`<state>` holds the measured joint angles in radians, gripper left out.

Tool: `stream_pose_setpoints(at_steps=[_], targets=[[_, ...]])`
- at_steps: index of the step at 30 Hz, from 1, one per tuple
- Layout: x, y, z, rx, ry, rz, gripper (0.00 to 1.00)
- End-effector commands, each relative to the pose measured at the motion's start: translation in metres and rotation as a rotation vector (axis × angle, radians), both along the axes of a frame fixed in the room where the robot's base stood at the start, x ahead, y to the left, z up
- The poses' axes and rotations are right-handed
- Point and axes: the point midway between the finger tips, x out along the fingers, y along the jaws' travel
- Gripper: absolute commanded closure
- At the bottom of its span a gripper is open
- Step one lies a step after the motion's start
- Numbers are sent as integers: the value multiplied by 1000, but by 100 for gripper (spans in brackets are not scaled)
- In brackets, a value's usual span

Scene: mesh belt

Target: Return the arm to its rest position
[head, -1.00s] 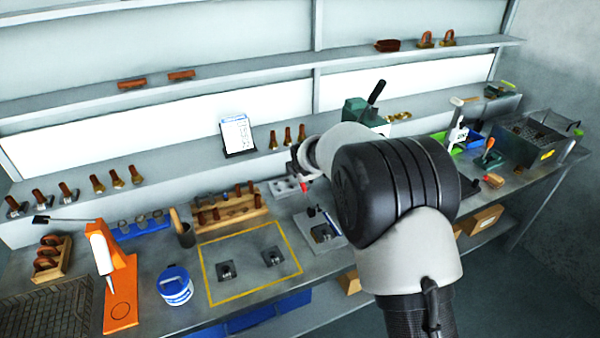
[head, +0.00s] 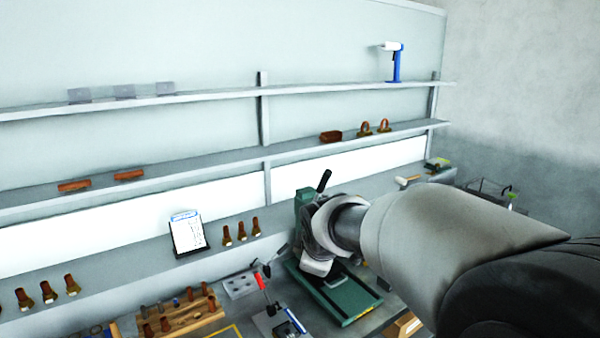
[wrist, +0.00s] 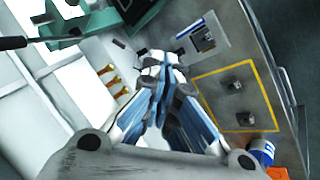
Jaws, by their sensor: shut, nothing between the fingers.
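My gripper (wrist: 161,90) is in the middle of the wrist view, its blue-and-grey fingers together and nothing between them. It hangs above the workbench, apart from the things below. In the head view my grey arm reaches in from the lower right, and its wrist end is in front of the green press-like machine (head: 345,298). The fingers cannot be made out in the head view.
A wooden rack of brown-topped pieces (head: 180,316) and a small stand with a red part (head: 262,283) are on the bench left of my arm. Shelves (head: 200,170) run along the wall behind. The yellow-outlined area (wrist: 235,72) holds two small dark fixtures.

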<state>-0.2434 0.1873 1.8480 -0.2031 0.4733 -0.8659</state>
Motion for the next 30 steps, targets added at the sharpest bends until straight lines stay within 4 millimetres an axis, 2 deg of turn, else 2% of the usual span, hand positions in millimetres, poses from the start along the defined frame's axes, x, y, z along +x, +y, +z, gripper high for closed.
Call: stream_pose_setpoints(at_steps=[1, 3, 7, 12, 15, 18, 21, 24, 30], targets=[[-28, -20, 10, 48, 15, -90, 100], [-66, -41, 17, 119, 49, -221, 100], [-140, -75, 20, 248, 101, -458, 100], [-237, -102, 4, 408, 166, -759, 100], [-282, -109, -11, 485, 197, -906, 100], [-313, -112, -25, 541, 220, -1013, 100], [-331, -113, -34, 572, 233, -1078, 100], [-338, -113, -37, 585, 239, -1103, 100], [-338, -113, -37, 586, 240, -1106, 100]])
